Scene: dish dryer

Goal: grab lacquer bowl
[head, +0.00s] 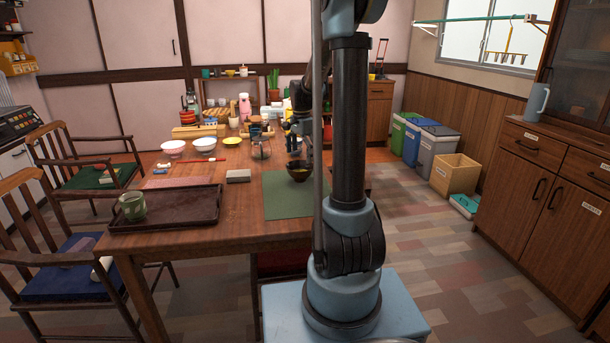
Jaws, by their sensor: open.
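A dark bowl (299,172), which looks like the lacquer bowl, stands upright on a green mat (285,203) near the right side of the wooden table. Its inside shows a yellowish tone. My gripper (297,150) is open and points down just above the far side of the bowl. It looks empty. The fingertips are small and dark here, so I cannot tell whether they touch the rim. My arm's column hides the area right of the bowl.
A dark tray (165,221) with a green cup (133,206) lies at the table's front left. A grey block (238,176) lies left of the mat. White bowls (204,145), a yellow bowl (231,143) and a crowded rack (228,92) stand farther back.

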